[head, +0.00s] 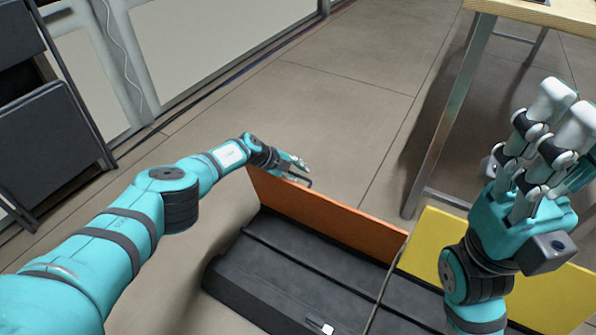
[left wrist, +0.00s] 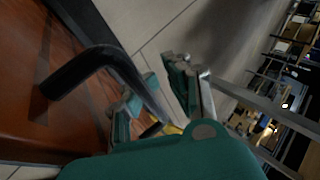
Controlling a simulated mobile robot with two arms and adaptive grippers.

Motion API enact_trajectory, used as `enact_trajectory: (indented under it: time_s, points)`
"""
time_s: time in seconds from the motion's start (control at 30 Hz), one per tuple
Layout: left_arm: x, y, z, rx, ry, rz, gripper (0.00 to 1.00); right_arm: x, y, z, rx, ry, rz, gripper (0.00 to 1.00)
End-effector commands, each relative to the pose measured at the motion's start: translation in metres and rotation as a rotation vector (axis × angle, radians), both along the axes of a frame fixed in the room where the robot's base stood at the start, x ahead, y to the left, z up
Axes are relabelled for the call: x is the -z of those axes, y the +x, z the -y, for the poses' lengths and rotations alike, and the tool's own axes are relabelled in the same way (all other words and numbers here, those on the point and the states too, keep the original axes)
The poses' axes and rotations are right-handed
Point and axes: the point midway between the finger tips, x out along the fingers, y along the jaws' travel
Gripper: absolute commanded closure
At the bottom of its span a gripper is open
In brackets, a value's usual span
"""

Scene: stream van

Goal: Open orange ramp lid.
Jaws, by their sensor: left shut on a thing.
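The orange ramp lid (head: 325,218) stands raised on edge along the back of the black ramp case (head: 245,275). In the left wrist view its orange face (left wrist: 40,90) fills the left side, with a black bent handle (left wrist: 80,68) on it. My left gripper (head: 300,170) is at the lid's upper left edge. In the left wrist view its fingers (left wrist: 165,100) are shut on the black handle; the exact contact is partly hidden. My right gripper (head: 565,115) is held up at the right, fingers pointing up, away from the lid.
A yellow lid (head: 430,245) stands raised beside the orange one, partly behind my right arm. A wooden-topped table (head: 545,12) with metal legs stands at the back right. Dark folded panels (head: 45,135) are at the left. The floor behind the lid is clear.

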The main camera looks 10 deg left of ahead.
Motion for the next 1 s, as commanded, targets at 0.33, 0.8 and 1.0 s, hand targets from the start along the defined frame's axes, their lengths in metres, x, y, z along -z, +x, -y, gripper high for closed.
enact_trajectory:
  time_s: [0.33,0.8,1.0]
  points:
    - [-0.0091,0.0077,0.0011,-0.023,-0.025,0.012,1.0,0.0008,0.0002,0.0002,0.0,0.002,-0.002,0.6]
    - [-0.0091,0.0081,0.0008,-0.024,-0.026,0.011,1.0,0.0005,0.0002,0.0003,0.001,0.002,0.0,0.6]
    - [-0.009,0.0082,0.0007,-0.025,-0.025,0.012,0.78,0.0001,-0.0003,0.0004,0.001,0.003,0.001,0.6]
